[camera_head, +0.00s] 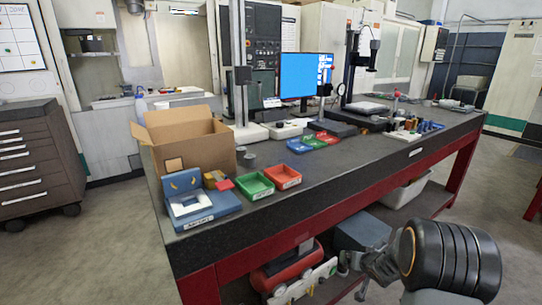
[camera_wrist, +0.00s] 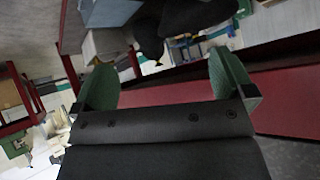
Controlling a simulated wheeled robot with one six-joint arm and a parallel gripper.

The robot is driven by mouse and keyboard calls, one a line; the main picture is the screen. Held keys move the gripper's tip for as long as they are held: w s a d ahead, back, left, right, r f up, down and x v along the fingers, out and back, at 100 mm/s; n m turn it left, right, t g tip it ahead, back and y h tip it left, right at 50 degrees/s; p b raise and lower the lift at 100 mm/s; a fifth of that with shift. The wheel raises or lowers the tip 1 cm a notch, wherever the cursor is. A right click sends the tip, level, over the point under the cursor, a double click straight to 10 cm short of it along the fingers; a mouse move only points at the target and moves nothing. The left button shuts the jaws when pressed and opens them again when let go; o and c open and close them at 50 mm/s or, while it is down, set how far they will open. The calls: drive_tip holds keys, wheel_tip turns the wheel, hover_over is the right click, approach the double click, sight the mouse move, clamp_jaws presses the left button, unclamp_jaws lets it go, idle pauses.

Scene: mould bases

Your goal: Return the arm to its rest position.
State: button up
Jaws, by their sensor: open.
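My gripper (camera_wrist: 165,78) is open in the wrist view. Its two green-padded fingers stand wide apart with nothing held between them. In the head view my arm is at the lower right, and my gripper (camera_head: 352,275) is low in front of the workbench (camera_head: 330,172), below its top and beside its red frame. The gripper's fingertips are small and partly hard to make out there. The wrist view is tilted and shows part of the red bench frame (camera_wrist: 300,100) beyond the fingers.
On the bench are a cardboard box (camera_head: 190,142), a blue mould base (camera_head: 206,208), a green tray (camera_head: 255,186) and a red tray (camera_head: 283,177). A red compressor (camera_head: 285,270) and a white bin (camera_head: 402,192) are under the bench. The floor at left (camera_head: 80,240) is clear.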

drive_tip(key=s+a+r+g+h+p, duration=0.1)
drive_tip(key=s+r+p, duration=0.1)
drive_tip(key=r, duration=0.6)
drive_tip(key=s+a+r+h+p, duration=0.1)
drive_tip(key=s+r+h+p, duration=0.15)
drive_tip(key=r, duration=0.45)
drive_tip(key=s+a+r+g+y+p, duration=0.1)
drive_tip(key=s+a+r+p, duration=0.2)
drive_tip(key=s+r, duration=0.3)
drive_tip(key=s+a+r+n+g+y+p, duration=0.1)
drive_tip(key=s+a+r+g+p, duration=0.1)
drive_tip(key=s+a+r+p, duration=0.2)
drive_tip(key=s+a+r+n+g+y+p, duration=0.1)
drive_tip(key=s+a+r+g+p, duration=0.1)
drive_tip(key=s+r, duration=0.6)
drive_tip(key=s+a+p, duration=0.1)
drive_tip(key=s+a, duration=0.1)
drive_tip(key=s, duration=0.1)
drive_tip(key=shift+a+p, duration=0.2)
drive_tip(key=shift+p, duration=0.2)
drive_tip(key=shift+r, duration=0.1)
